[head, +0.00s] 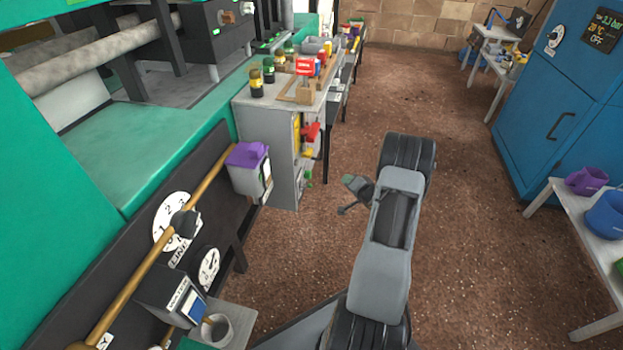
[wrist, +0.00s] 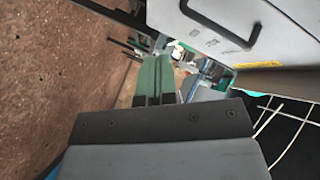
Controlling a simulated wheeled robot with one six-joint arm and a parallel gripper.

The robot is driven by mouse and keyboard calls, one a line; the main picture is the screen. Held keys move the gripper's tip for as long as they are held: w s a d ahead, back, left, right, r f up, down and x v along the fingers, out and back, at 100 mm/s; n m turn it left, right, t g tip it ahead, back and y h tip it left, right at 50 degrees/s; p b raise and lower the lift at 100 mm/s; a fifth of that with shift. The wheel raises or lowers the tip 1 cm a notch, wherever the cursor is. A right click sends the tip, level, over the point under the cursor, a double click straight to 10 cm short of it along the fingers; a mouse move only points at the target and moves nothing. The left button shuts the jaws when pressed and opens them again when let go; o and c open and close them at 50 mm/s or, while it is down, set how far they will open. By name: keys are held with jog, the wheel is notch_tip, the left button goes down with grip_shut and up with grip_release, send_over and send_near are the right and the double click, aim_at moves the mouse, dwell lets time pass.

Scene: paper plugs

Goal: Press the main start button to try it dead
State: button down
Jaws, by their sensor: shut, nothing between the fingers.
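I cannot pick out the main start button for certain in either view. A grey cabinet (head: 283,160) stands left of my arm in the head view. Its narrow side carries a yellow panel and a red handle (head: 311,132), with small green and red parts lower down. My gripper (head: 350,197) is in the open floor space right of this cabinet, apart from it. In the wrist view the green fingers of my gripper (wrist: 155,72) are together and hold nothing. A grey panel (wrist: 225,30) with a black handle and a yellow label is close by at the upper right there.
A green machine (head: 150,170) with dials and a brass rod fills the left. A purple-topped box (head: 248,165) juts from it. Jars and a red sign (head: 305,66) stand on the cabinet. A blue cabinet (head: 555,100) and white table (head: 570,225) are right. The brown floor between is clear.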

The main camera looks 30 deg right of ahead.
jog(key=shift+w+a, duration=0.2)
jog(key=shift+a, duration=0.15)
jog(key=w+a+b, duration=0.1)
jog(key=w+a, duration=0.5)
dwell(0.5)
jog(key=shift+a, duration=0.15)
dwell(1.9)
jog(key=shift+w+a, duration=0.25)
jog(key=shift+w, duration=0.05)
jog(key=shift+w+a, duration=0.3)
jog(key=shift+a, duration=0.05)
dwell(0.9)
dwell(0.4)
jog(key=shift+s+d, duration=0.65)
jog(key=shift+d, duration=0.05)
jog(key=shift+s+d+p, duration=0.5)
jog(key=shift+s+d, duration=1.2)
jog(key=shift+d, duration=0.1)
